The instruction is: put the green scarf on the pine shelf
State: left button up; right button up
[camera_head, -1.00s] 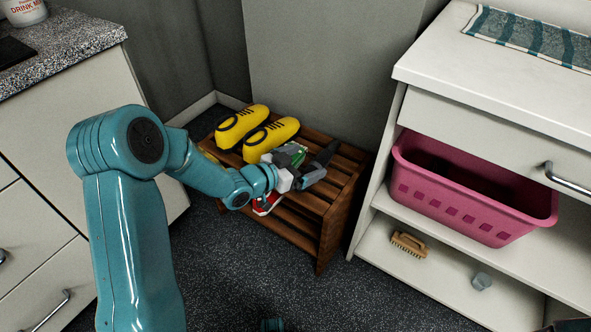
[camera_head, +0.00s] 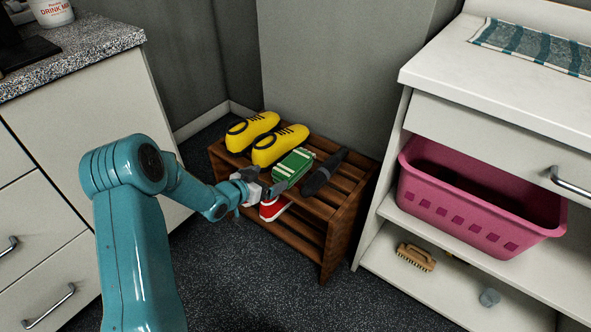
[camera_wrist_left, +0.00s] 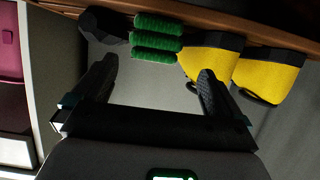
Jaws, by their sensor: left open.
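The green scarf (camera_head: 294,165), folded with pale stripes, lies on the top slats of the brown wooden slatted shelf (camera_head: 345,213), the pine shelf. It sits between a yellow shoe and a dark object. My left gripper (camera_head: 267,182) is open and empty at the shelf's front edge, just before the scarf. In the left wrist view, the scarf (camera_wrist_left: 157,37) shows beyond the spread fingertips (camera_wrist_left: 156,72), apart from them. My right gripper is not in view.
Two yellow shoes (camera_head: 278,146) and a dark, long object (camera_head: 323,172) share the top tier. A red shoe (camera_head: 273,208) is below. A white cabinet (camera_head: 480,100) with a pink basket (camera_head: 470,205) stands right; a drawer unit (camera_head: 75,170) stands left. The floor in front is clear.

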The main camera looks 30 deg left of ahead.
aim_at(278, 175)
pick_arm(q)
jog(key=b+x, duration=0.1)
jog(key=x, duration=0.3)
jog(key=shift+w+d+f, duration=0.1)
jog(key=shift+w+f, duration=0.05)
jog(key=shift+w, duration=0.2)
jog(key=shift+w+d+f, duration=0.15)
jog(key=shift+w+f, duration=0.05)
jog(key=shift+w, duration=0.15)
jog(key=b+x, duration=0.2)
jog(key=x, duration=0.2)
jog(key=shift+d+r, duration=0.15)
jog(key=shift+d, duration=0.05)
jog(key=shift+w, duration=0.2)
jog(key=c, duration=1.1)
notch_tip(278, 175, up, 20)
jog(key=p, duration=0.8)
jog(key=shift+p, duration=0.35)
